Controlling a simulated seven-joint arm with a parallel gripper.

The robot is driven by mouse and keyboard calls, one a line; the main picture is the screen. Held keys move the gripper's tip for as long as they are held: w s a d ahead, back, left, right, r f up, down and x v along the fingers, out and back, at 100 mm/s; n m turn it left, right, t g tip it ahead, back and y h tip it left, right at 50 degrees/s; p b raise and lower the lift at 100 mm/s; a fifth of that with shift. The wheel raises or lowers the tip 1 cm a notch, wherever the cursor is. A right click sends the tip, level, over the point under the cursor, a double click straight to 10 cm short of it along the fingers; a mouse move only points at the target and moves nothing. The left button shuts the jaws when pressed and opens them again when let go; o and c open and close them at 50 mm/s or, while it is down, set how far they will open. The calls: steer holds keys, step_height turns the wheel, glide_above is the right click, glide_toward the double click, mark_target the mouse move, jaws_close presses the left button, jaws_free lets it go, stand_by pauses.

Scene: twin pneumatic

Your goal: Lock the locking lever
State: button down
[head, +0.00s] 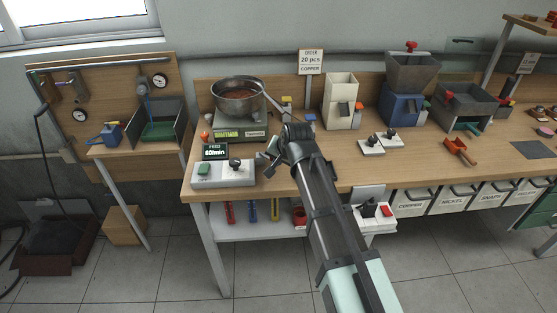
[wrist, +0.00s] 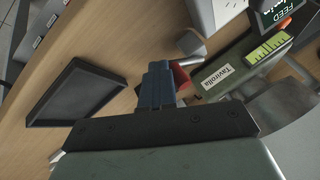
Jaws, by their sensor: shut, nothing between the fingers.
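I cannot tell which part is the locking lever. One candidate is the black-knobbed lever on the white control box (head: 236,165) at the bench's left front, beside the FEED display (head: 214,151). My gripper (head: 270,158) is over the bench's front left, just right of that box and apart from it. In the wrist view my gripper (wrist: 158,88) is shut and empty, with its dark blue fingers together. A red part (wrist: 182,78) shows partly hidden beside the fingers; I cannot tell whether they touch it.
The green scale (head: 240,128) carries a metal bowl (head: 238,97) behind my gripper. A black tray (wrist: 75,95) lies left of the fingers in the wrist view. Bare wood (head: 320,150) lies between.

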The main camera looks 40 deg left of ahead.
steer(key=shift+w+a+r, duration=0.15)
steer(key=shift+w+a, duration=0.15)
steer(key=shift+a, duration=0.1)
steer(key=d, duration=0.1)
steer(key=w+d, duration=0.1)
steer(key=d, duration=0.2)
steer(key=shift+w+d+r, duration=0.15)
steer(key=shift+w+r, duration=0.1)
steer(key=shift+r, duration=0.1)
steer(key=d+r, duration=0.5)
steer(key=r, duration=0.2)
steer(key=shift+s+d+r, duration=0.3)
steer(key=shift+s+d, duration=0.05)
steer(key=shift+s, duration=0.1)
